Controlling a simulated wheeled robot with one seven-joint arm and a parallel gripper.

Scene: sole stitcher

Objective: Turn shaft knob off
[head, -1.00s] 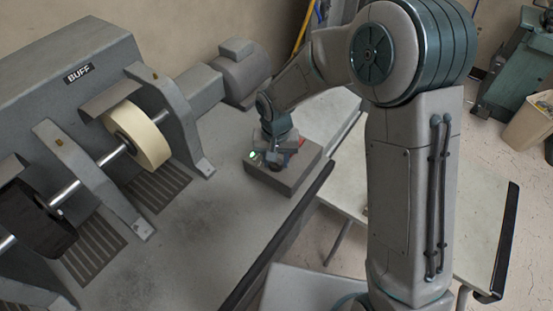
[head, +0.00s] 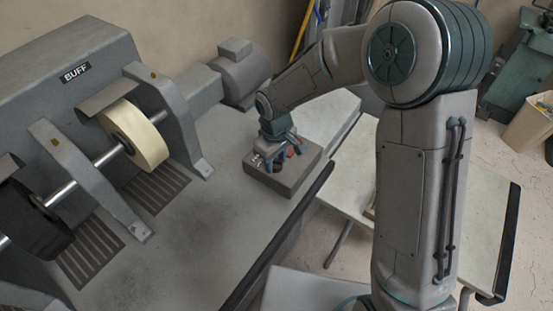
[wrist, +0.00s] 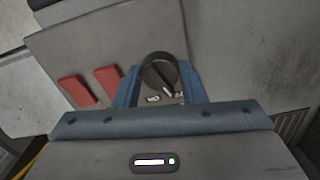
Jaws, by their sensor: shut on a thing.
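The shaft knob (wrist: 158,76) is a round black dial with a pale pointer mark, on the grey face of a control box in the wrist view. Small white labels sit just below it, too small to read surely. The pointer slants toward the lower right, between the labels. My gripper (wrist: 162,84) is shut on the knob, one blue finger on each side. In the head view, my gripper (head: 273,162) points down over the control box (head: 284,183) and hides most of the knob.
Two red buttons (wrist: 77,91) (wrist: 109,78) lie left of the knob. In the head view, the buffing machine (head: 75,110) with its cream wheel (head: 134,135) and a motor (head: 240,72) stand left and behind. Clear bench (head: 190,240) lies in front of the box.

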